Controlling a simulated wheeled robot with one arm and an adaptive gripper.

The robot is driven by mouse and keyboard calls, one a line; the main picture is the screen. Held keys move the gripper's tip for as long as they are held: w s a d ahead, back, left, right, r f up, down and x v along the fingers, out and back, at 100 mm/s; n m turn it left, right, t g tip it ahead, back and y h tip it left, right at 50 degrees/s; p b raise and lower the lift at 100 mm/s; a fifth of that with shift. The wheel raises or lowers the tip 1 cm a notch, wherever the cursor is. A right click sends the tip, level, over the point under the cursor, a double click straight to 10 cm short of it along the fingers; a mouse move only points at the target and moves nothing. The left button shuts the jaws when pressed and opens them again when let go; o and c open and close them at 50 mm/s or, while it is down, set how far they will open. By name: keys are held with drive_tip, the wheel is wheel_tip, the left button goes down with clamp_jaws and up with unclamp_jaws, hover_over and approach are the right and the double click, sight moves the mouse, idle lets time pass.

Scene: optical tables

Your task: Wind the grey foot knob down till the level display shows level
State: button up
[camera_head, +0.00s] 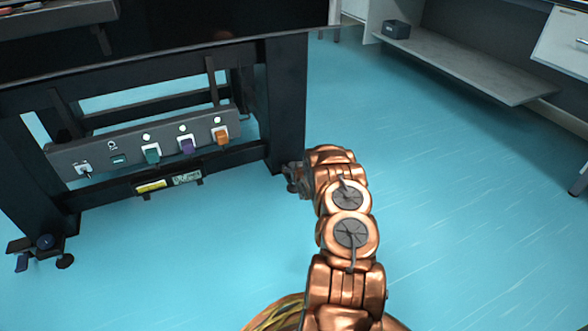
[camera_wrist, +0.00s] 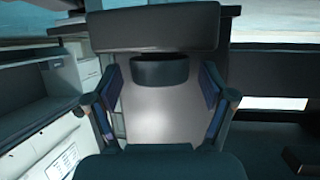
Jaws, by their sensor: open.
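The grey foot knob is most likely the dark grey round piece (camera_wrist: 160,70) between my fingers in the wrist view, under a wide dark plate (camera_wrist: 155,28). My gripper (camera_wrist: 160,94) is open, with one finger on each side of it and gaps visible. In the head view my arm reaches to the foot of the table's right leg (camera_head: 287,105) and hides most of that foot. The likely level display is the small pale screen (camera_head: 187,178) under the table's panel; its reading is too small to make out.
The black table's panel (camera_head: 100,150) carries several coloured switches. Blue floor (camera_head: 470,220) is clear to the right. A low shelf (camera_head: 460,65) and white drawers (camera_head: 565,45) stand at the back right.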

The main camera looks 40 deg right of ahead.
drive_tip(key=shift+w+d+f, duration=0.25)
drive_tip(key=shift+w+d, duration=0.05)
drive_tip(key=shift+w, duration=0.25)
drive_tip(key=c, duration=1.2)
